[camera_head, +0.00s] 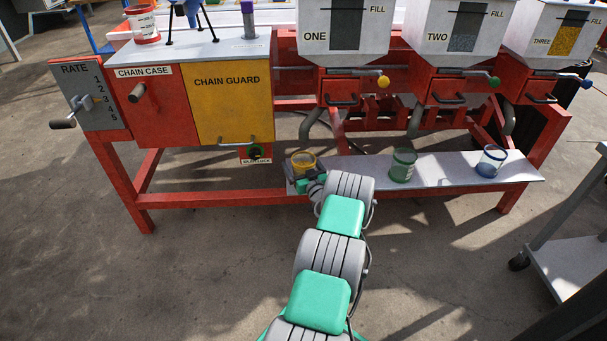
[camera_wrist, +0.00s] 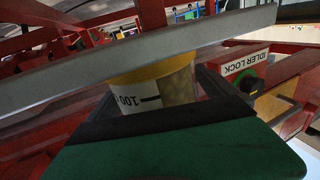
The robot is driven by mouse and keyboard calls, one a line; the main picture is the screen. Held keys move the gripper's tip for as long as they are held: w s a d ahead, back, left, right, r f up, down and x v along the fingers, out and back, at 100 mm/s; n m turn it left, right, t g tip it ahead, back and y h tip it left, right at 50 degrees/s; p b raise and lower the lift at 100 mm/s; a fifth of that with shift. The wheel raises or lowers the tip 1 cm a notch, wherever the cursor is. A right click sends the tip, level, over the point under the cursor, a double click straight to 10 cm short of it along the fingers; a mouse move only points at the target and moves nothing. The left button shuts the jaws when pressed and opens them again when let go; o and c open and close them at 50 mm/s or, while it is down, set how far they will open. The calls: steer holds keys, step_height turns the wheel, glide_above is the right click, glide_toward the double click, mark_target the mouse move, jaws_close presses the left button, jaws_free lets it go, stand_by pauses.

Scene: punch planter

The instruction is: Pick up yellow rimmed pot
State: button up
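The yellow rimmed pot (camera_head: 303,160) is at the left end of the low metal shelf (camera_head: 455,171) in the head view. My gripper (camera_head: 303,176) is right at it, with dark fingers on its near side. In the wrist view, the pot (camera_wrist: 160,88) is light with a yellow band and a printed "100". It lies between my dark fingers (camera_wrist: 155,105), with the shelf's edge (camera_wrist: 150,55) crossing beside it. My green gripper body hides its near part. I cannot tell whether the fingers touch it.
A green pot (camera_head: 403,166) and a blue rimmed pot (camera_head: 491,161) stand further right on the shelf. Red frame and three hoppers are above. The idler lock (camera_head: 255,153) is close left of my gripper. A grey cart (camera_head: 570,265) stands at right.

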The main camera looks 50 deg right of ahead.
mark_target(300, 154)
steer(key=c, duration=1.6)
steer(key=shift+c, duration=0.9)
steer(key=shift+r, duration=0.15)
steer(key=shift+r, duration=0.2)
step_height(300, 154, up, 3)
steer(key=shift+r+p, duration=0.2)
steer(key=shift+p, duration=0.9)
steer(key=p+v, duration=0.2)
steer(key=v, duration=1.6)
steer(key=shift+f, duration=0.3)
